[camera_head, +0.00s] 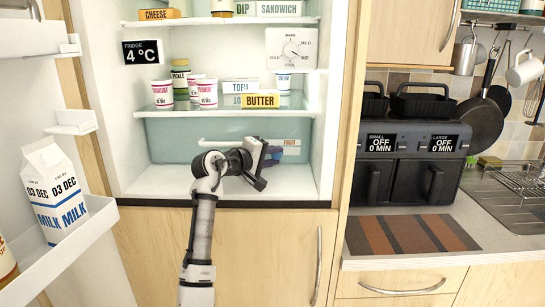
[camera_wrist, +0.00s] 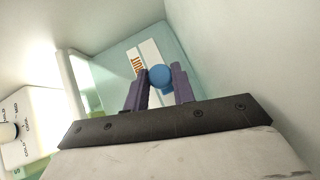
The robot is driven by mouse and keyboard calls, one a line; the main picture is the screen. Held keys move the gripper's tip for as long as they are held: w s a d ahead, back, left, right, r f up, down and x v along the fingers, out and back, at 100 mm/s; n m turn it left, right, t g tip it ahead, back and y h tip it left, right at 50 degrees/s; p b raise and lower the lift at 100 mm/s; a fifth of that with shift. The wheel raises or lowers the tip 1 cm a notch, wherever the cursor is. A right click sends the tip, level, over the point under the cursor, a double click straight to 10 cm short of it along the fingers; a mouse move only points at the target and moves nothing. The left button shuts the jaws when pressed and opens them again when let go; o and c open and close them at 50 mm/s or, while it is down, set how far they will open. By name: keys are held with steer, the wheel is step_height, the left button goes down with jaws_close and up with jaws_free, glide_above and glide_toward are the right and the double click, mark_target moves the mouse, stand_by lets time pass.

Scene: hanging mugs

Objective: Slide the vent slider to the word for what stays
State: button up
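The vent slider's round blue knob (camera_wrist: 159,77) shows in the wrist view in front of a pale label strip on the teal drawer. The orange word beside it, partly covered, looks like FRUIT; in the head view the right end of the strip (camera_head: 291,142) reads FRUIT. In the wrist view my gripper's purple fingers (camera_wrist: 160,86) stand apart, one on each side of the knob. I cannot tell whether they touch it. The other words on the strip are hidden.
The drawer (camera_head: 170,140) sits low in the open fridge. Above it a shelf (camera_head: 222,113) holds yogurts, tofu and butter. A dial panel (camera_head: 291,48) hangs at upper right. The fridge side wall is close to my gripper's right. The door with milk (camera_head: 55,190) stands open left.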

jaws_close()
steer(key=shift+d+p, duration=0.45)
steer(key=shift+d, duration=1.8)
steer(key=o, duration=0.8)
jaws_free()
steer(key=b+v, duration=0.4)
steer(key=v, duration=1)
steer(key=shift+r, duration=0.1)
